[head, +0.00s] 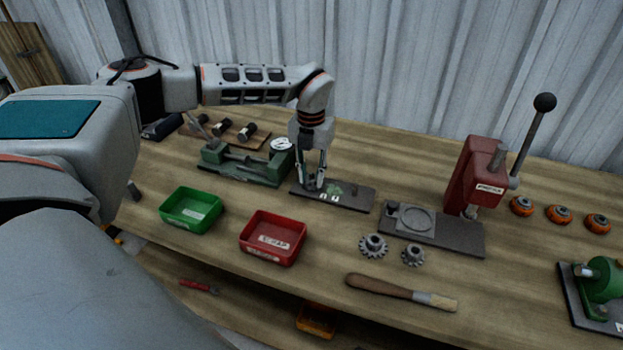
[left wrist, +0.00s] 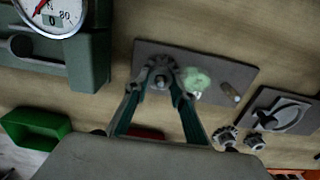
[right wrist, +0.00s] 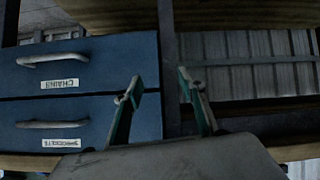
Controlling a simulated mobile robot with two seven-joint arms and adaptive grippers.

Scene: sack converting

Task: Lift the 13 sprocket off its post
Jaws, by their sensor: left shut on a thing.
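My left gripper (head: 313,184) points down at the left end of a dark plate (head: 358,204) on the bench. In the left wrist view its fingers (left wrist: 161,84) are shut on a small grey toothed sprocket (left wrist: 162,71). I cannot tell whether the sprocket still sits around its post or is clear of it; the fingers hide this in the head view. A bare short post (left wrist: 230,93) stands at the plate's right end, with a green patch (head: 336,189) between. My right gripper (right wrist: 154,92) is open and empty in front of blue drawers.
Two loose sprockets, one larger (head: 373,246) and one smaller (head: 413,256), lie in front of the red press (head: 472,175). A green tray (head: 190,211) and a red scrap tray (head: 272,240) stand front left. A brush (head: 390,290) lies near the front edge. A green dial fixture (head: 240,168) is close left.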

